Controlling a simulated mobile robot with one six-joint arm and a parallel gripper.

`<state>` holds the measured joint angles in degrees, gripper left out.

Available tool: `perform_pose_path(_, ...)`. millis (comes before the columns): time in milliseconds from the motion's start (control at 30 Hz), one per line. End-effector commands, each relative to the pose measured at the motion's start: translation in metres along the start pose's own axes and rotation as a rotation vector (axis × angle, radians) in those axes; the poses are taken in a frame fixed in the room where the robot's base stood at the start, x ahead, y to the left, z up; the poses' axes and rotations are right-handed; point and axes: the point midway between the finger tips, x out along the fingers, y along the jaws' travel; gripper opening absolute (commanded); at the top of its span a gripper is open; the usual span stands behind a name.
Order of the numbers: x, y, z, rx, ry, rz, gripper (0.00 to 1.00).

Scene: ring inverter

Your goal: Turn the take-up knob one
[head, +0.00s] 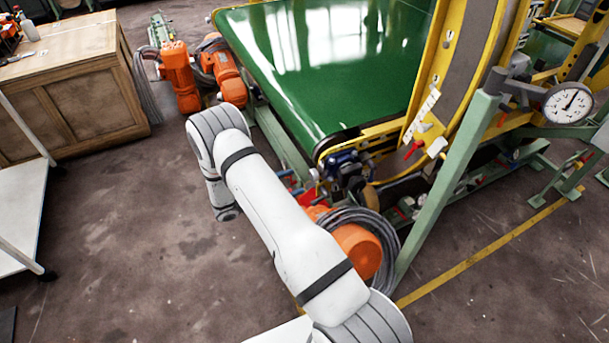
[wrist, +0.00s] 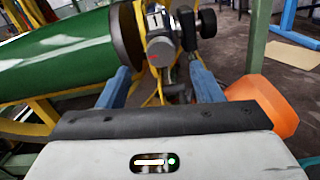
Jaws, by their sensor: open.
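A black round knob (wrist: 207,23) sticks out to the right of a grey metal unit (wrist: 160,47) beside the roller end in the wrist view. I cannot be sure it is take-up knob one. My gripper (wrist: 160,67) is open, with its two blue fingers spread left and right. The grey unit shows between and beyond the fingers, and the knob is above the right finger. No contact can be made out. In the head view my arm hides the gripper, and a blue and dark mechanism (head: 345,165) sits at the belt's near corner.
The green belt (head: 310,60) fills the top middle, with a yellow frame (head: 425,85) and green post (head: 455,190) to its right. A coiled grey cable (head: 385,235) and orange motor (head: 358,252) lie near my arm. A wooden cabinet (head: 90,100) stands left.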

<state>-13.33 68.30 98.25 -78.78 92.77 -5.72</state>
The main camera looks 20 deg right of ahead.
Motion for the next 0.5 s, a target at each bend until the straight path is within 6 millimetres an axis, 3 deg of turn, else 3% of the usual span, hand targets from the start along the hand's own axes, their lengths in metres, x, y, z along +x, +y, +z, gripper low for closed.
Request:
perform_pose_path(233,0.039,0.0,0.001,0.0,0.001,-0.001,0.6)
perform_pose_path(500,0.055,0.0,0.0,0.001,0.002,0.001,0.6)
